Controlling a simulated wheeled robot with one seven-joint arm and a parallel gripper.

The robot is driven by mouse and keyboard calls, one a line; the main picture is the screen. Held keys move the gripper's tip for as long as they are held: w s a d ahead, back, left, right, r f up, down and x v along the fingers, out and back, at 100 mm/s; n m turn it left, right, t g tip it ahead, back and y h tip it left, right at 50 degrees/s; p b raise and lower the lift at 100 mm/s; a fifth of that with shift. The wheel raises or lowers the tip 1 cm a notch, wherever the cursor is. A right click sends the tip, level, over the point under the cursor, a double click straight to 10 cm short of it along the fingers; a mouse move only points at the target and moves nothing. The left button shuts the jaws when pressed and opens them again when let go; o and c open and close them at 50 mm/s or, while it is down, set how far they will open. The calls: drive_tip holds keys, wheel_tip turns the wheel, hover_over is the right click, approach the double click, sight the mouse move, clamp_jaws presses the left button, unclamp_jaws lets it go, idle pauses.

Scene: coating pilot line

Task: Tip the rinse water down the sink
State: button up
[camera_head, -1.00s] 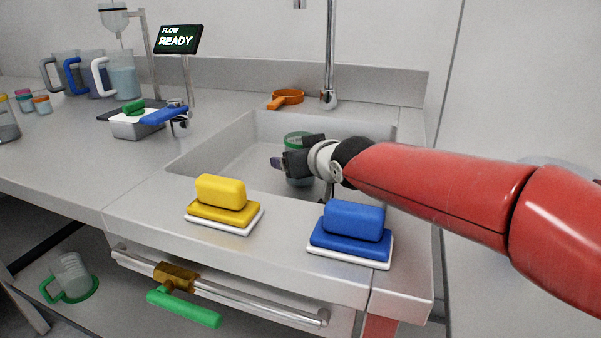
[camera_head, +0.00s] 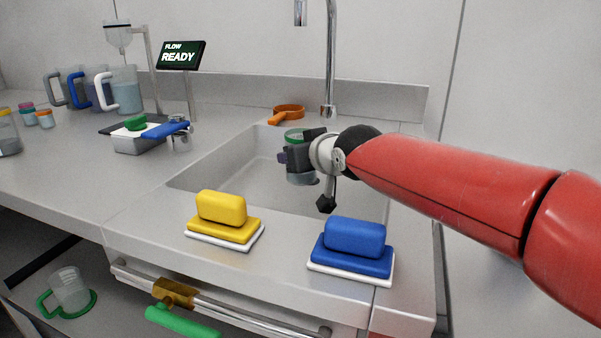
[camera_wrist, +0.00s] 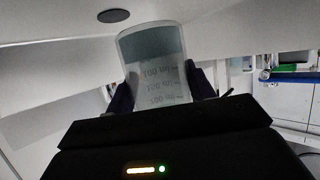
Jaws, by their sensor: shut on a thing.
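The cup is held over the sink basin (camera_head: 225,165) and looks roughly upright, rim up. In the wrist view the cup (camera_wrist: 157,75) sits between my fingers (camera_wrist: 160,90), its markings inverted in the picture. A blue-grey tint at its far end looks like liquid, but the level is hard to tell. The sink's dark drain (camera_wrist: 114,16) shows beyond the cup in the wrist view. My gripper hides part of the cup in the head view.
Yellow (camera_head: 222,212) and blue (camera_head: 353,240) sponges lie on the front ledge. Several jugs (camera_head: 125,90) and a READY display (camera_head: 181,55) stand left.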

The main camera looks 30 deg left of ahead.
sight(292, 130)
wheel_tip(292, 130, up, 5)
drive_tip(key=shift+f, duration=0.1)
drive_tip(key=shift+s+a+r, duration=0.25)
drive_tip(key=shift+r, duration=0.05)
drive_tip(key=s+a+r+b, duration=0.1)
drive_tip(key=s+r+b, duration=0.35)
drive_tip(key=s, duration=0.95)
drive_tip(key=w+f+m+g+p, duration=0.2)
drive_tip(key=w+f+m+g, duration=0.2)
drive_tip(key=f+m+g, duration=0.2)
drive_tip(key=shift+w+d+f+g, duration=0.2)
drive_tip(key=shift+w+f+g, duration=0.1)
drive_tip(key=shift+f+g, duration=0.7)
